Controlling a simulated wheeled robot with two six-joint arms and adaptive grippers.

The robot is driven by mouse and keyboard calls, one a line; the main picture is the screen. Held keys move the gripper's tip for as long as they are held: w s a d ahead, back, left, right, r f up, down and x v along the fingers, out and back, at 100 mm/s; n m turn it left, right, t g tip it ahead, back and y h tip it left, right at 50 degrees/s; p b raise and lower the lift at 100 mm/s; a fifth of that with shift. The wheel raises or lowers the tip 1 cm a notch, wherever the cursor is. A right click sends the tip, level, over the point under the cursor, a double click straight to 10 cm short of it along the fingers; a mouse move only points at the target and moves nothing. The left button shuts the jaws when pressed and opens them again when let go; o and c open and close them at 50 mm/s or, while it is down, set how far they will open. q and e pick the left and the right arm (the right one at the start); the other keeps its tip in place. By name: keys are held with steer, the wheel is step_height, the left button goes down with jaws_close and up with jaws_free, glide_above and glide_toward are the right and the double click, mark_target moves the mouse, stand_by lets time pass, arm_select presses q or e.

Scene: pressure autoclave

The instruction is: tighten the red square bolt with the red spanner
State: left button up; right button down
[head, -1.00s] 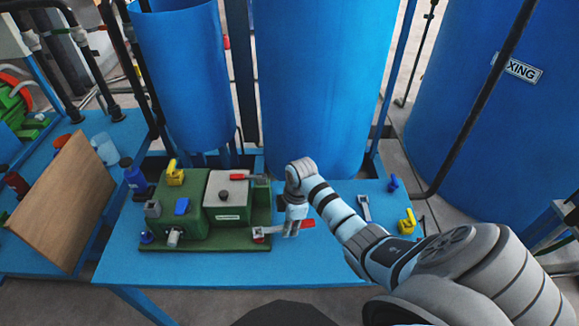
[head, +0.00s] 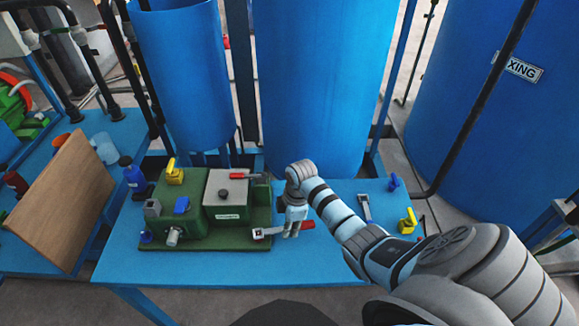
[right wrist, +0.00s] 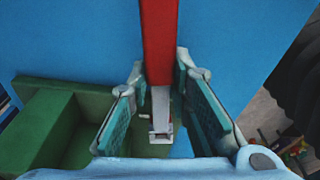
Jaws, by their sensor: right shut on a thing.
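The red spanner (head: 308,225) lies almost level across the front right of the green block, with its steel jaw end (head: 262,233) at the block's base edge and its red handle pointing right. My right gripper (head: 291,234) is shut on the spanner. In the right wrist view the fingers (right wrist: 161,78) stand on both sides of the red handle (right wrist: 160,40), and the steel end shows below, between them. The red square bolt cannot be made out clearly; the jaw end sits over that spot, and I cannot tell how it fits. My left gripper is not in view.
The green block (head: 205,244) carries a grey plate, a yellow valve and blue parts. Another spanner (head: 365,208) and a yellow valve (head: 407,222) lie on the blue table (head: 330,268) at right. Blue tanks (head: 320,90) stand close behind. The table's front is clear.

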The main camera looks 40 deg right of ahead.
steer(key=shift+f+b, duration=0.45)
steer(key=shift+f, duration=0.25)
steer(key=c, duration=1.4)
jaws_free()
steer(key=shift+r, duration=0.15)
step_height(320, 180, up, 12)
steer(key=d, duration=0.1)
steer(key=shift+s+d, duration=0.15)
steer(key=shift+s, duration=0.2)
